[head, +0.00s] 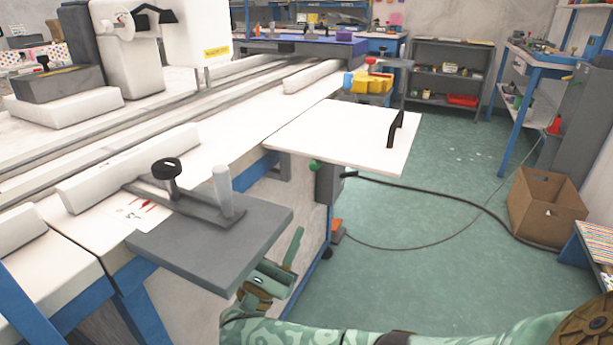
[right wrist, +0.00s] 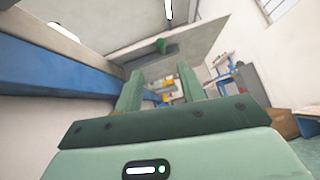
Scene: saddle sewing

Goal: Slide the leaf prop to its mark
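The white leaf (head: 340,132) with a black handle (head: 395,129) sticks out level from the long machine bed in the head view. Beneath its near corner is a grey block-like piece, probably the leaf prop (head: 326,184), with a green knob (head: 314,166). The green knob also shows beneath the leaf in the right wrist view (right wrist: 162,45). Any mark for the prop cannot be made out. My right gripper (head: 285,258) is low beside the bed, below and nearer than the knob. Its fingers are apart and empty in the right wrist view (right wrist: 158,82). My left gripper is not in view.
A grey plate (head: 205,250) with a black knob juts out just above my right gripper. The blue bed rail (right wrist: 50,78) runs along the left in the wrist view. A black cable crosses the green floor, and a cardboard box (head: 545,208) stands at right.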

